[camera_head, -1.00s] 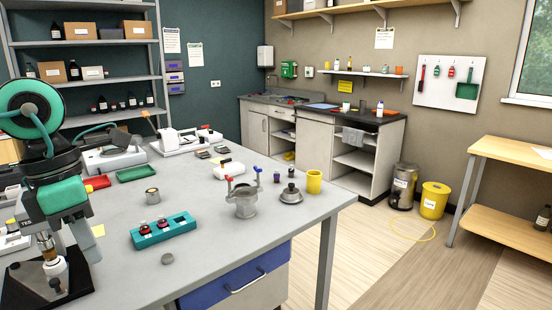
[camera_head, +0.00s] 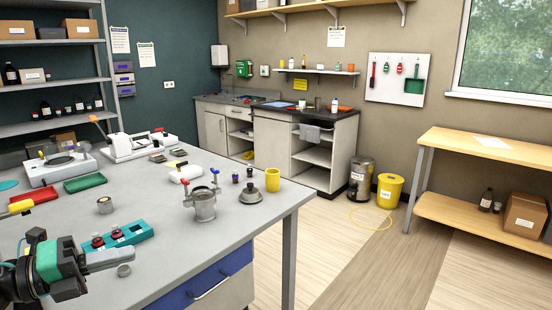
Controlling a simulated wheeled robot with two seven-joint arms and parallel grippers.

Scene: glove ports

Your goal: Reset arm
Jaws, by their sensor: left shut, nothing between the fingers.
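My left gripper (camera_head: 128,257) comes in at the lower left, held roughly level with its fingers pointing right. It is shut, with nothing between its fingers. It appears over the near part of the grey table (camera_head: 175,255), in front of a teal rack (camera_head: 132,233) holding red-and-dark vials (camera_head: 98,243). The arm and gripper partly cover the rack's near side. I cannot tell how high the gripper is above the table. My right gripper is not in view.
A metal pot (camera_head: 203,207) with red and blue handles, a grey lid (camera_head: 251,194) and a yellow cup (camera_head: 272,180) stand on the table's right part. A small tin (camera_head: 105,205) and a green tray (camera_head: 85,183) are farther left. The table's front right is clear.

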